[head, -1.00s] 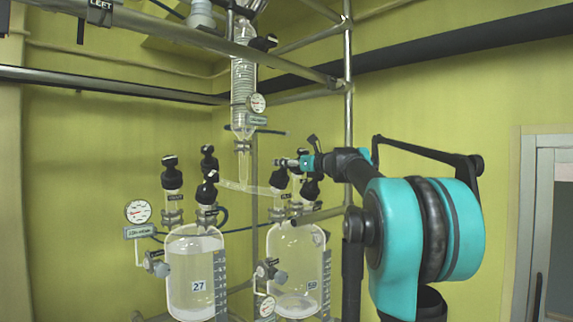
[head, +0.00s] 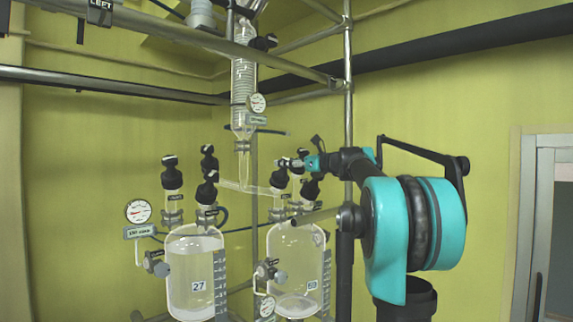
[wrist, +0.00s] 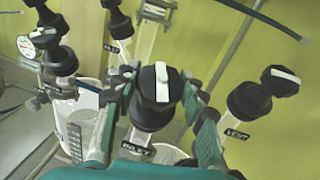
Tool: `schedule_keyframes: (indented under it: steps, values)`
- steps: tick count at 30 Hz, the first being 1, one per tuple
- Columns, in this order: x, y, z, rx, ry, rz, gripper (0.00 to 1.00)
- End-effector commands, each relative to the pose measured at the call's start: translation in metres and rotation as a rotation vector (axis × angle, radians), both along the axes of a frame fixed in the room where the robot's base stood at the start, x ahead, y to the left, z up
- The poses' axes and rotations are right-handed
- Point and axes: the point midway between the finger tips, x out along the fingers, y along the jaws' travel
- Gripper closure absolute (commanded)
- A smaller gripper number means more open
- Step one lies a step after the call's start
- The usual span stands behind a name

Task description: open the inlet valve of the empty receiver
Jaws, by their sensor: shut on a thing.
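The right-hand receiver (head: 298,255) is a clear glass vessel with only a little pale content at its bottom. The left-hand receiver (head: 192,262), labelled 27, looks much fuller. My gripper (head: 287,163) is above the right-hand receiver. In the wrist view my gripper (wrist: 165,95) has its fingers on either side of the black inlet valve knob (wrist: 153,108), shut on it. A white bar on the knob's top runs nearly up and down the picture. The INLET tag (wrist: 137,148) shows just below. The knob also shows in the head view (head: 279,180).
The vent valve (wrist: 262,95) stands close to the right of my fingers. Other black-capped valves (wrist: 60,60) stand to the left. A glass condenser (head: 243,95) and a metal frame post (head: 348,100) rise behind. Pressure gauges (head: 138,211) hang beside the vessels.

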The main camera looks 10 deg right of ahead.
Motion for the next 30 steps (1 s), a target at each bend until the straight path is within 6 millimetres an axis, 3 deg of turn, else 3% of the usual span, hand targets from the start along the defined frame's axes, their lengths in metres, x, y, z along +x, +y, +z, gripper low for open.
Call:
schedule_keyframes:
  steps: [18, 30]
  values:
    - [0.0013, -0.001, 0.0002, -0.223, -0.162, 0.48, 0.87]
    - [0.0004, -0.0001, -0.0003, -0.304, -0.221, 0.652, 0.87]
